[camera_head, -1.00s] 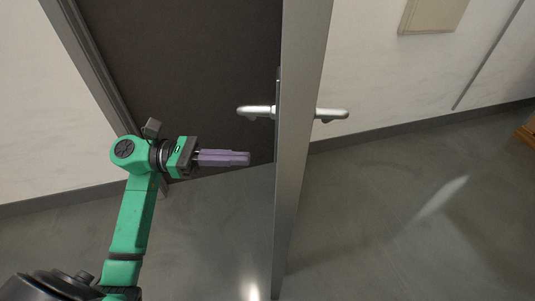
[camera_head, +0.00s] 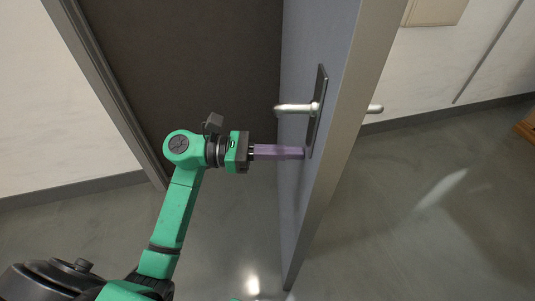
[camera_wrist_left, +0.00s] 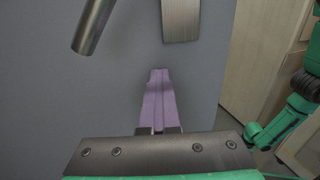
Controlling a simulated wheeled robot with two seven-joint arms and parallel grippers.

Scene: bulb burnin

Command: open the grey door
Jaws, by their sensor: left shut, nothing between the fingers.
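The grey door (camera_head: 322,160) stands ajar in the head view, its edge toward me and its inner face turned left. A silver lever handle (camera_head: 297,109) on a dark plate sits on that face, and the other handle's end (camera_head: 375,109) shows beyond the edge. My left gripper (camera_head: 302,153) is shut and empty, its purple fingers against or very near the door face, below the handle. In the left wrist view the shut fingers (camera_wrist_left: 158,88) point at the grey door face (camera_wrist_left: 55,85), below the lever (camera_wrist_left: 94,22) and plate (camera_wrist_left: 181,20). My right gripper is not in view.
The door frame (camera_head: 115,95) and a dark opening (camera_head: 190,75) are left of the door. Open grey floor (camera_head: 410,220) lies to the right. A wall panel (camera_head: 434,10) hangs at the upper right, and a wooden piece (camera_head: 526,130) stands at the right edge.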

